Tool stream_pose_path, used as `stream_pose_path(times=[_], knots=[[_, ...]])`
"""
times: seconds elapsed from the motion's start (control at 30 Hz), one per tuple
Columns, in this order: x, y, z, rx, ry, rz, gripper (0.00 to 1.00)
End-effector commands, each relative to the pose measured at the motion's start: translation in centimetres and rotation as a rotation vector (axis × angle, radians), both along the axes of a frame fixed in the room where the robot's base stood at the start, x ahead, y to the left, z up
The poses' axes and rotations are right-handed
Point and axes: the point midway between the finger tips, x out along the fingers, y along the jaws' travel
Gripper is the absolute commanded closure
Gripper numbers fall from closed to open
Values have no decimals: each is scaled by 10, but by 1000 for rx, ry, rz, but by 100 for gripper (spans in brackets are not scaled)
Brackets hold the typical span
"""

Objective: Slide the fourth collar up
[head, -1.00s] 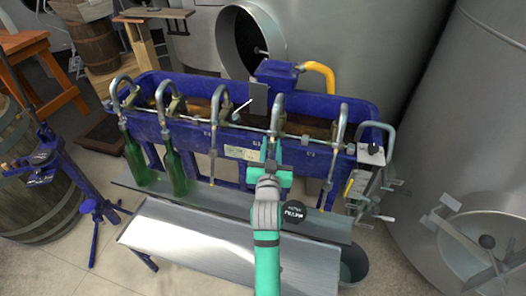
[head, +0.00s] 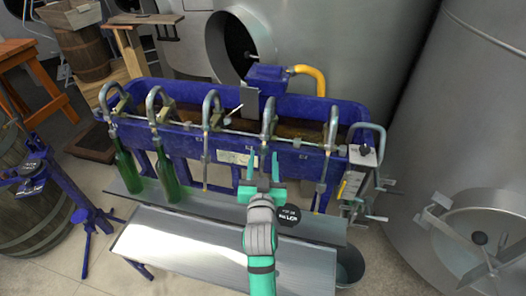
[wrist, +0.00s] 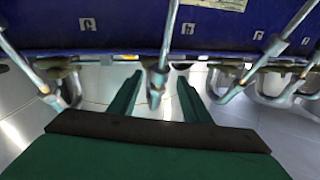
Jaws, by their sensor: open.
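The filler's blue trough (head: 285,153) carries a row of curved metal spouts. The fourth spout (head: 268,112) from the left hangs down in front of the trough, just above my gripper. My gripper (head: 263,160) is open, its two green fingers pointing at the trough. In the wrist view, a spout with a metal collar (wrist: 157,78) hangs between and just beyond the open fingertips (wrist: 160,85). The fingers do not appear to touch it. The lower end of the fourth spout is partly hidden by my gripper in the head view.
Two green bottles (head: 167,178) (head: 127,168) stand under the first two spouts. The neighbouring spouts (head: 209,115) (head: 329,130) hang close on both sides. A metal shelf (head: 215,205) and a sloping steel tray (head: 190,245) lie below. A control box with levers (head: 357,175) is at the right end.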

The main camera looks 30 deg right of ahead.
Motion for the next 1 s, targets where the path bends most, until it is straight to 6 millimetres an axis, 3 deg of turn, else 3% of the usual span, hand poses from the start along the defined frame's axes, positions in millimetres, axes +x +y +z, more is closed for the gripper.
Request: stream_pose_path(times=[0.2, 0.4, 1.0], knots=[[-32, 19, 0, -1, 2, 0, 56], [-46, 28, 0, 0, 0, -1, 56], [-49, 30, 0, -1, 0, 0, 56]])
